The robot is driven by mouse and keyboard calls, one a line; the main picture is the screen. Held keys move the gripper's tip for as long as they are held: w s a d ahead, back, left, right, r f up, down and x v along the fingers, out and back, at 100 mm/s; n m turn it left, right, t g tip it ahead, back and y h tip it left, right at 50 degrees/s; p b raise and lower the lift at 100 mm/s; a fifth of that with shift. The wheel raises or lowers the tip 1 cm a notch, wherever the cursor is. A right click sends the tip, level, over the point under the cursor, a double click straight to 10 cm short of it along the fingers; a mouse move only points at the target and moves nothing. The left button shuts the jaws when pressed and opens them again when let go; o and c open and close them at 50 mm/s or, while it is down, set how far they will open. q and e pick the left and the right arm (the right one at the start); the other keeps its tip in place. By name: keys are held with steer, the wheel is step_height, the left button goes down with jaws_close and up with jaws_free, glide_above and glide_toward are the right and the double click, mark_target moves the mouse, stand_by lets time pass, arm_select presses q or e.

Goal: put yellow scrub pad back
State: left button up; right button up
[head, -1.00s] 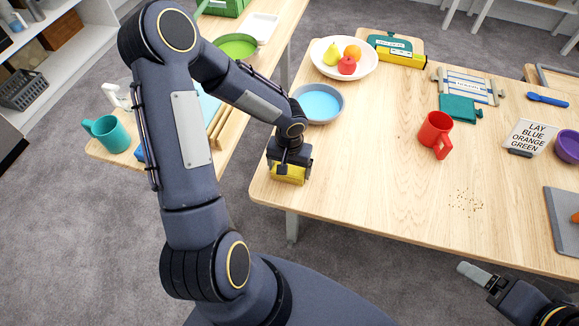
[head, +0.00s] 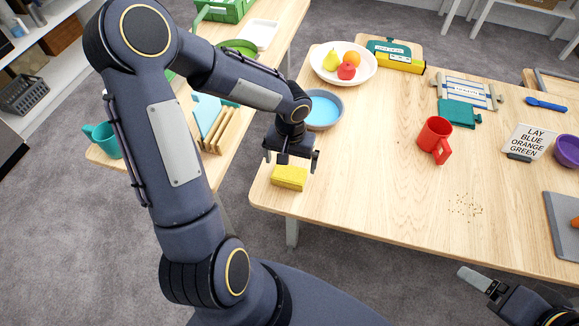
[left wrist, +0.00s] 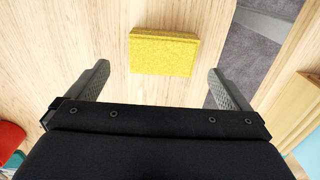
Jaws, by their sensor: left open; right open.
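The yellow scrub pad (head: 289,177) lies flat on the wooden table near its left edge. In the left wrist view the pad (left wrist: 163,52) lies ahead of the fingers, with bare wood around it. My left gripper (head: 291,158) is open and empty, raised just above and behind the pad, apart from it. Its two fingers (left wrist: 158,82) are spread wider than the pad. My right gripper (head: 475,277) shows only partly at the lower right, away from the pad, past the table's front edge.
A grey bowl with blue content (head: 325,110) stands close behind my left gripper. A red mug (head: 434,137) stands to the right, with crumbs (head: 466,205) in front of it. A second table (head: 235,145) with a wooden rack is at the left, across a floor gap.

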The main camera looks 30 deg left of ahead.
mark_target(283, 180)
arm_select(q)
steer(key=s+d+r+t+h, duration=0.2)
steer(key=s+r, duration=0.6)
steer(key=s+d+r+m+t+h, duration=0.1)
steer(key=s+r+t, duration=0.2)
steer(key=s+r, duration=0.5)
steer(key=shift+s+d+r+t+h, duration=0.25)
steer(key=shift+d+r+t+h, duration=0.05)
steer(key=shift+d+r+h, duration=0.1)
